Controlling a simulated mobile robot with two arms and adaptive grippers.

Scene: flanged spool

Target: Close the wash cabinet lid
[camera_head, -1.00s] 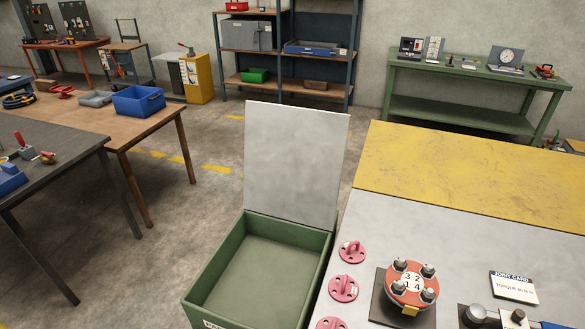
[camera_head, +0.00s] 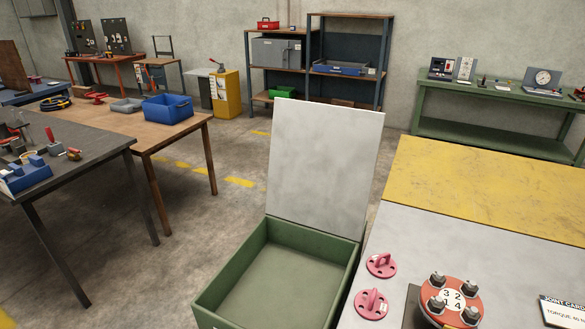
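The wash cabinet is an open green box (camera_head: 230,268) at the bottom centre of the head view. Its inside looks empty. Its pale grey lid (camera_head: 325,160) stands up at the box's far edge, leaning slightly back, so the cabinet is open. The front of the box is cut off by the picture's lower edge. Neither of my grippers shows in the view.
Right of the cabinet is a grey and yellow worktable (camera_head: 480,195) with pink ringed pads (camera_head: 381,264) and a red numbered flange (camera_head: 450,300). A dark table (camera_head: 80,160) and a wooden table (camera_head: 165,135) stand left. Bare floor lies between.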

